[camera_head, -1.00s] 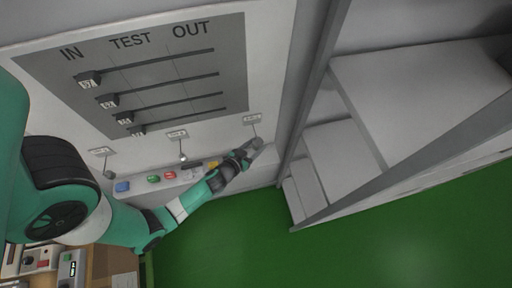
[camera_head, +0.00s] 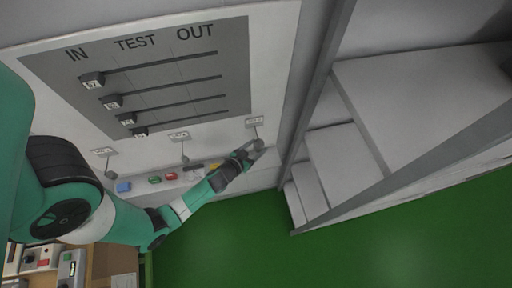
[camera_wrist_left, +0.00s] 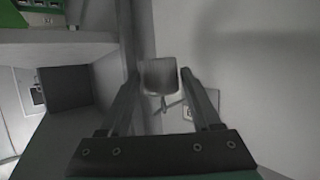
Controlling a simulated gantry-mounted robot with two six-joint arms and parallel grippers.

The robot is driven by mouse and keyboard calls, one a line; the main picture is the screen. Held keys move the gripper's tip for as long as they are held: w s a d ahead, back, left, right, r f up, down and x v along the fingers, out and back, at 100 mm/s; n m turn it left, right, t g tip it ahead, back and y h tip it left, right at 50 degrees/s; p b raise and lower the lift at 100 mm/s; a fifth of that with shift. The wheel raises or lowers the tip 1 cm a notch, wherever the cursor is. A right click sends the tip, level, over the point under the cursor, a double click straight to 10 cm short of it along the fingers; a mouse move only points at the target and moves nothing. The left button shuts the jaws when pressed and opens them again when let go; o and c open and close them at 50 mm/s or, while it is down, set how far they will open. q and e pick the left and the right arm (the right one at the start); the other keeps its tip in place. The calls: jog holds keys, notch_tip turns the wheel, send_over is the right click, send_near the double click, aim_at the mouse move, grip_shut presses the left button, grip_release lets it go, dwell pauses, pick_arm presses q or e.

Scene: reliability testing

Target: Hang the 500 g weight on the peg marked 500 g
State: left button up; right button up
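A grey cylindrical weight (camera_head: 258,145) is at the right-hand label on the wall panel, below a small white label (camera_head: 254,122) whose text is too small to read. In the left wrist view the weight (camera_wrist_left: 159,77) is between the fingertips of my left gripper (camera_wrist_left: 160,74), with narrow gaps on both sides; a thin hook or rod shows beside it. My left gripper (camera_head: 246,153) is open around the weight. Whether the hook rests on the peg cannot be told. Two similar labels, left (camera_head: 104,152) and middle (camera_head: 179,136), have small grey pieces beneath them. My right gripper is not in view.
A grey IN/TEST/OUT board (camera_head: 150,75) with several numbered tags on slots is above. Blue (camera_head: 124,187), green (camera_head: 154,180) and red (camera_head: 171,176) items lie on the ledge below. White shelving (camera_head: 400,110) with grey posts stands at right. The green floor (camera_head: 270,235) is clear.

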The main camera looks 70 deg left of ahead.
pick_arm(q)
jog(key=o, duration=0.3)
jog(key=shift+s+f, duration=0.1)
jog(key=shift+s+d, duration=0.25)
jog(key=shift+s, duration=0.05)
jog(key=b+v, duration=0.1)
jog(key=v, duration=1)
jog(key=shift+r, duration=0.25)
jog(key=shift+w+a, duration=0.1)
jog(key=shift+w, duration=0.05)
